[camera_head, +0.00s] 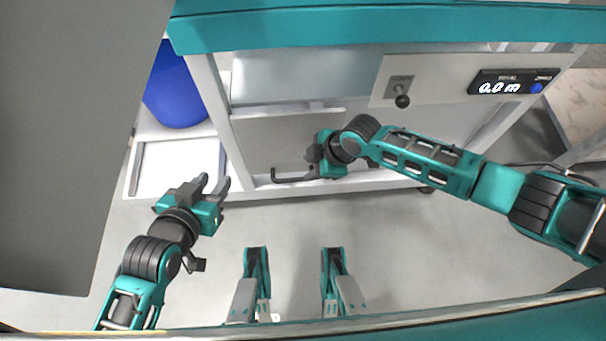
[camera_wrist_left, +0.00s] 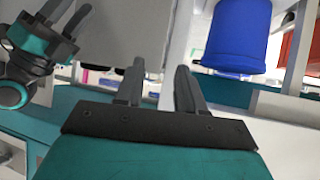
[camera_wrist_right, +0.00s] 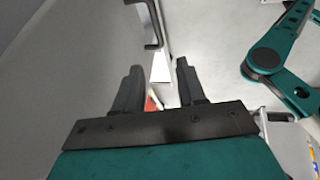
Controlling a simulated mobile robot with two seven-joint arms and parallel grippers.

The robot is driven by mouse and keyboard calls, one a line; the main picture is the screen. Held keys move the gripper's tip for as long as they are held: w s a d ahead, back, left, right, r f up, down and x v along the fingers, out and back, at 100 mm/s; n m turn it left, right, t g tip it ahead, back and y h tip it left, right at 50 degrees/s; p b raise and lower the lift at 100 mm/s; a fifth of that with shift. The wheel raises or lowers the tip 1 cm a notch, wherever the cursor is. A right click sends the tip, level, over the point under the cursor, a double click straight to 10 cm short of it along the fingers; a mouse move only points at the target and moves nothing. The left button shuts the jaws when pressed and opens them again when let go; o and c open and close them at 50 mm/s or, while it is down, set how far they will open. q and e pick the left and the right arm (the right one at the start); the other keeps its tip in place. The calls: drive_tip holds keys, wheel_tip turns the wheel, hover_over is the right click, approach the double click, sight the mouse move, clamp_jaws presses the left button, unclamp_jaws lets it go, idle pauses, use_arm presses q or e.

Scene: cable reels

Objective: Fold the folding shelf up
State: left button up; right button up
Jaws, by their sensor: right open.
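A grey panel with a dark bar handle (camera_head: 290,178) along its near edge, apparently the folding shelf (camera_head: 270,140), is on the front of the white-framed bench. I cannot tell its exact angle. In the right wrist view the panel (camera_wrist_right: 70,60) fills the left side, with the handle (camera_wrist_right: 152,22) at the top. My right gripper (camera_head: 311,155) is open and empty, over or beside the panel's right part; contact is unclear. My left gripper (camera_head: 214,183) is open and empty, left of the panel near the bench's front frame.
A blue drum (camera_head: 176,92) stands left of the panel, above a white tray (camera_head: 178,168). A plate with a black knob (camera_head: 402,100) and a display reading 0.0 m (camera_head: 514,83) are at the right. Grey floor (camera_head: 420,250) in front is clear.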

drive_tip(key=d, duration=0.1)
drive_tip(key=b, duration=0.3)
approach(293, 179)
drive_tip(key=b+x, duration=0.3)
drive_tip(key=x, duration=0.3)
drive_tip(key=shift+a+f+b, duration=0.15)
drive_tip(key=shift+f+b, duration=0.15)
drive_tip(key=shift+w+a+f+b, duration=0.1)
drive_tip(key=shift+a+f+b, duration=0.15)
drive_tip(key=shift+f, duration=0.2)
use_arm(q)
drive_tip(key=shift+h, duration=0.4)
drive_tip(key=f, duration=0.1)
drive_tip(key=d+f, duration=0.2)
drive_tip(key=f, duration=0.1)
drive_tip(key=shift+w+d, duration=0.2)
drive_tip(key=shift+w, duration=0.15)
drive_tip(key=shift+w+r, duration=0.1)
use_arm(e)
clamp_jaws()
use_arm(q)
drive_tip(key=shift+a, duration=0.1)
drive_tip(key=shift+s+f, duration=0.2)
